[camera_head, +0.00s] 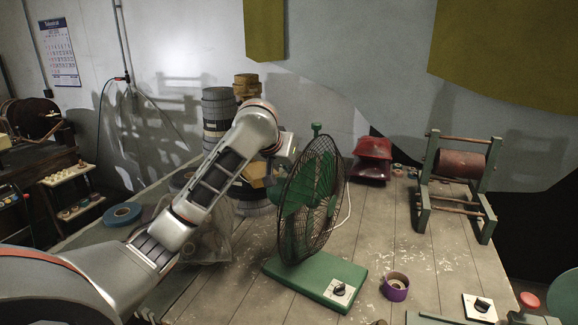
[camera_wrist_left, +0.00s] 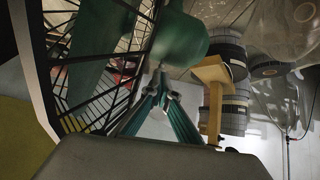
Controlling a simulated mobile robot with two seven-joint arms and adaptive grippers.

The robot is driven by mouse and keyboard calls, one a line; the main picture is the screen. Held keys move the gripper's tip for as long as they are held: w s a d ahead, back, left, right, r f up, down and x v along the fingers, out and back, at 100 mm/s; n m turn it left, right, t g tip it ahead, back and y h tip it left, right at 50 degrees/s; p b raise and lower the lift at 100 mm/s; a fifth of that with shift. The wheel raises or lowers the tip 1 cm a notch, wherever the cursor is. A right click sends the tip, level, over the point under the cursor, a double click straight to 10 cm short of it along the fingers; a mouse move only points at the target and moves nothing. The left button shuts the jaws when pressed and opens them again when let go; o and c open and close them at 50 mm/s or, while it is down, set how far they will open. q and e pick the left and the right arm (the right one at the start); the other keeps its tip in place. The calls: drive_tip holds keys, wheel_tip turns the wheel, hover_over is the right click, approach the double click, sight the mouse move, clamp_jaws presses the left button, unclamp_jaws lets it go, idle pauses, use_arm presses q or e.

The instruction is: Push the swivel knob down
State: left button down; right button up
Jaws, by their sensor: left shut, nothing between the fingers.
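A green desk fan (camera_head: 310,190) with a dark wire guard stands on a green base (camera_head: 325,280) on the table. A small green knob-like piece (camera_head: 316,128) sticks up at the top of its guard; I cannot tell if it is the swivel knob. My left arm reaches behind the fan, and its gripper is hidden there in the head view. In the left wrist view my left gripper (camera_wrist_left: 160,76) is shut and empty, its fingertips close under the rounded green housing (camera_wrist_left: 182,38) behind the guard. I cannot tell whether they touch. My right gripper is not in view.
A purple tape roll (camera_head: 396,291) lies right of the base. Stacked rolls (camera_head: 219,108) stand behind my arm, and a blue roll (camera_head: 122,214) lies left. The table between the fan and winder is mostly clear.

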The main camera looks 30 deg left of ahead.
use_arm(q)
drive_tip(key=shift+s+f, duration=0.2)
drive_tip(key=shift+f, duration=0.7)
drive_tip(key=shift+d, duration=0.1)
drive_tip(key=v, duration=0.8)
drive_tip(key=shift+r, duration=0.35)
